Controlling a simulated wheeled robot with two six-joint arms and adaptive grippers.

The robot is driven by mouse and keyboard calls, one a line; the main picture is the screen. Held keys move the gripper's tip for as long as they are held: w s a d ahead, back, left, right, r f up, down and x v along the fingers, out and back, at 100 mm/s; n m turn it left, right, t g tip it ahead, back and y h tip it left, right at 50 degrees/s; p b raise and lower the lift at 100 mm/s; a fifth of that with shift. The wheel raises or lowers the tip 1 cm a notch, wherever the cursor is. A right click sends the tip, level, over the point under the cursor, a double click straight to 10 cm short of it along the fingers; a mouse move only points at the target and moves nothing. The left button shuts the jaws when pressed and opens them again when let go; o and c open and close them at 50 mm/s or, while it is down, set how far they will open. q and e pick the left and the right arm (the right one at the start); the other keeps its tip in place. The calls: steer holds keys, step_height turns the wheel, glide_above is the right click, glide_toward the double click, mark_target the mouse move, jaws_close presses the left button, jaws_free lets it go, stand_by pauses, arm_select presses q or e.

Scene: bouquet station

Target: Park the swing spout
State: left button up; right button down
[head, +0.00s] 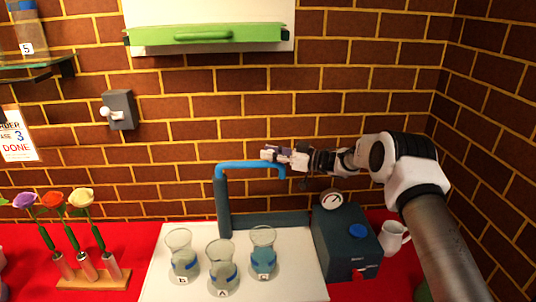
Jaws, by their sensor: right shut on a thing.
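The swing spout (245,166) is a bright blue arm on top of a dark teal post (223,207) at the back of a white board. It reaches to the right from the post, and its tip bends down. My right gripper (272,155) is shut on the blue spout near its outer end. The fingers hide part of that end. My left gripper is not in view.
Three glass vases (182,256) with blue bands stand on the white board (165,287), in front of the spout. A teal box with a gauge (347,243) and a white pitcher (393,238) stand to the right. Flowers in a wooden stand (92,280) are at left.

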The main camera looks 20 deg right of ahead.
steer(key=c, duration=1)
jaws_free()
steer(key=shift+a, duration=0.2)
steer(key=shift+s+d, duration=0.25)
steer(key=shift+d, duration=0.2)
steer(key=v, duration=1.1)
steer(key=shift+a, duration=0.1)
